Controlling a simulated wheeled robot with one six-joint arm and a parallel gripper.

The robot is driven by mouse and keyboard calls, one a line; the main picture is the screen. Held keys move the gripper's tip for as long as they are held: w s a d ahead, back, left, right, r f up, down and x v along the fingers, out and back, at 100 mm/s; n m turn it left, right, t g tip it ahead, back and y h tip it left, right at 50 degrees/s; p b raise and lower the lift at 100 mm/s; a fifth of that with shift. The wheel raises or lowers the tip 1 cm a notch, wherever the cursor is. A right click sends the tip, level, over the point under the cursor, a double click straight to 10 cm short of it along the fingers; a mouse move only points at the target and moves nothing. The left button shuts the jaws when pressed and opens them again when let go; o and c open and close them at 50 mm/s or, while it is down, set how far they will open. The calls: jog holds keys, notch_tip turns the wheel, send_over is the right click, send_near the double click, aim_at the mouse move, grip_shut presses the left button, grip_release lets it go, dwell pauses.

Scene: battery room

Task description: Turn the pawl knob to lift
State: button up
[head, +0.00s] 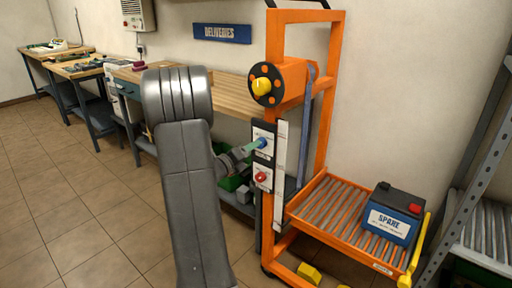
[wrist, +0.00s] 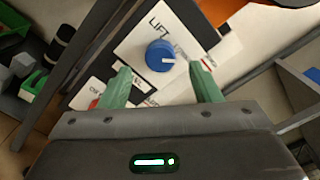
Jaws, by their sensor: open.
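The pawl knob is a round blue knob (wrist: 160,55) with a white pointer mark, on a white plate (wrist: 135,42) with the word LIFT, in the wrist view. In the head view the plate (head: 263,133) sits on the dark panel of the orange lift frame (head: 274,50), and the knob is mostly hidden by my gripper. My gripper (wrist: 162,82) has green fingers, open, one on each side below the knob. The fingers appear apart from the knob. In the head view my gripper (head: 256,146) reaches the panel from the left.
A red knob (head: 262,177) sits on a lower plate. A yellow-centred wheel (head: 262,86) is above. A roller tray (head: 330,205) carries a SPARE battery (head: 393,213) at right. Workbenches (head: 225,92) stand behind; open tiled floor (head: 80,220) lies left.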

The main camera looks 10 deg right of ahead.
jog(key=shift+x, duration=1.95)
jog(key=c, duration=1)
jog(key=shift+n, duration=0.4)
jog(key=shift+n+p, duration=2.7)
jog(key=shift+n, duration=5.9)
jog(key=shift+f, duration=0.1)
